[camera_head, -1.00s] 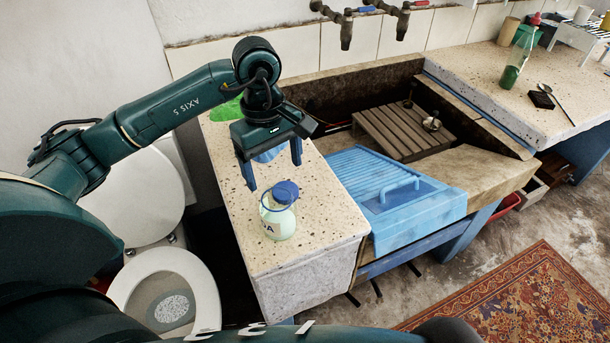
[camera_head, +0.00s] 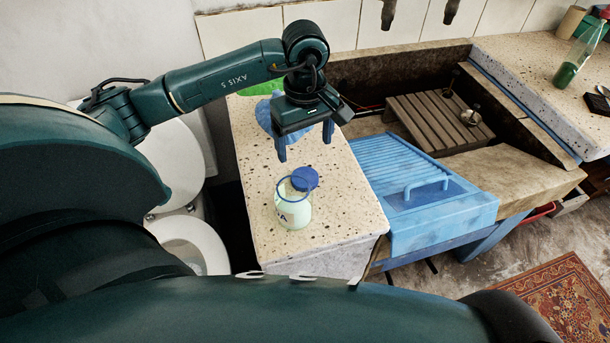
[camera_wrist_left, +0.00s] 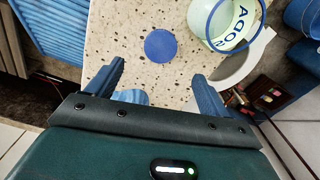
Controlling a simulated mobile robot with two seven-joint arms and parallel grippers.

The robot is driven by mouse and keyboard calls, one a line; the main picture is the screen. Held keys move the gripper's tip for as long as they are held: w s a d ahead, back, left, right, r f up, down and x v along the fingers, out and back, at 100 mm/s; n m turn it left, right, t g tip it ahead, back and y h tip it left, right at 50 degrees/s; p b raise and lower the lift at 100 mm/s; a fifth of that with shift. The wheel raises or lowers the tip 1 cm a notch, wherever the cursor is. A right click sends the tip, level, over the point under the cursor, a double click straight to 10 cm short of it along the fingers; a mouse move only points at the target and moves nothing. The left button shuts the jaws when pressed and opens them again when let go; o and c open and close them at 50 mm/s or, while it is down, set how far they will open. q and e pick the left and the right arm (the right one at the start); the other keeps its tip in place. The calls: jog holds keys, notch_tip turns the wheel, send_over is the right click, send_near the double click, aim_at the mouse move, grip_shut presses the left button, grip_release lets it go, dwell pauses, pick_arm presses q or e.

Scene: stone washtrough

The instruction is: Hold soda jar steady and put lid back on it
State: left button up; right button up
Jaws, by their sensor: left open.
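The soda jar (camera_head: 292,210) is clear glass with pale contents and stands upright on the near end of the speckled counter. In the left wrist view its mouth is open, and the jar (camera_wrist_left: 236,28) has blue "SODA" lettering. The round blue lid (camera_head: 305,178) lies on the counter beside the jar, apart from it in the left wrist view (camera_wrist_left: 160,45). My left gripper (camera_head: 305,147) is open and empty, pointing down, just beyond the lid and jar. Its fingers (camera_wrist_left: 158,72) show on either side below the lid in the left wrist view. My right gripper is not in view.
A blue ribbed drainboard (camera_head: 410,190) with a handle lies right of the counter (camera_head: 340,215). Behind it is the stone trough with a slatted wooden rack (camera_head: 430,125). A blue cloth (camera_head: 264,115) and a green item lie behind my gripper. A toilet stands left.

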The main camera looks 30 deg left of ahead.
aim_at(305, 172)
pick_arm(q)
jog(key=shift+f, duration=2)
jog(key=shift+s+f+p, duration=0.1)
jog(key=shift+f+p, duration=0.45)
jog(key=shift+f, duration=2.1)
jog(key=c, duration=1)
notch_tip(305, 172, up, 10)
jog(key=shift+r+b, duration=0.1)
jog(key=shift+b, duration=0.3)
jog(key=shift+c, duration=0.2)
